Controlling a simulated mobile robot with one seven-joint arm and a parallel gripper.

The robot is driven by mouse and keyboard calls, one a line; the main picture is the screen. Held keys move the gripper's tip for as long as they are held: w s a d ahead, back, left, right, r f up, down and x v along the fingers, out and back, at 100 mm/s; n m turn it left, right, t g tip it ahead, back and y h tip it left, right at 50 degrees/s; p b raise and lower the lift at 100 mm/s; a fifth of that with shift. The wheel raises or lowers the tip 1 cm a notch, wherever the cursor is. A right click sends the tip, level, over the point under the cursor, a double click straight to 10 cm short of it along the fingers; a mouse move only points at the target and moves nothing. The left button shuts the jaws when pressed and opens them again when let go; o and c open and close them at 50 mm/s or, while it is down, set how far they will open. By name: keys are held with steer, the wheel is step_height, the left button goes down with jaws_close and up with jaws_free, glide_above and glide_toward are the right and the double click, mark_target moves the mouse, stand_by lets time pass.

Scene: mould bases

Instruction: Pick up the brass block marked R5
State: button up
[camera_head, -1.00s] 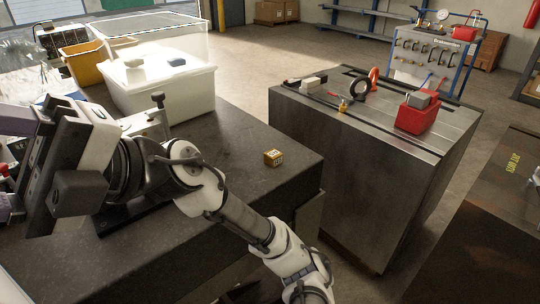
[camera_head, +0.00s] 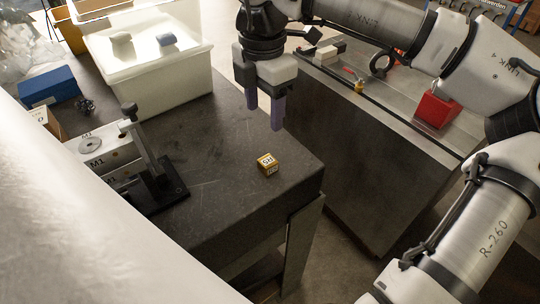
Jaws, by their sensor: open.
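The brass block (camera_head: 267,164) is a small gold cube with white marked faces, lying on the dark table (camera_head: 225,195) near its right edge. The marking is too small to read surely. My gripper (camera_head: 263,112) hangs above and beyond the block in the picture, fingers pointing down. Its purple fingers stand apart with nothing visible between them. It does not touch the block.
A clamp fixture (camera_head: 150,160) with pale blocks stands left of the brass block. A white bin (camera_head: 160,85) sits at the back left. A metal cabinet (camera_head: 350,150) with a red container (camera_head: 437,108) stands to the right. The table around the block is clear.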

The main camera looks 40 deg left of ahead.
steer(key=p, duration=0.1)
glide_above(268, 160)
steer(key=f, duration=0.7)
steer(key=shift+s+a+f, duration=0.25)
steer(key=shift+f, duration=0.15)
steer(key=shift+w+d+f+p, duration=0.15)
steer(key=shift+f+p, duration=0.5)
steer(key=shift+f, duration=0.75)
steer(key=shift+d+f+p, duration=0.1)
steer(key=shift+f+p, duration=0.5)
steer(key=shift+f, duration=0.75)
jaws_close()
steer(key=shift+r, duration=0.1)
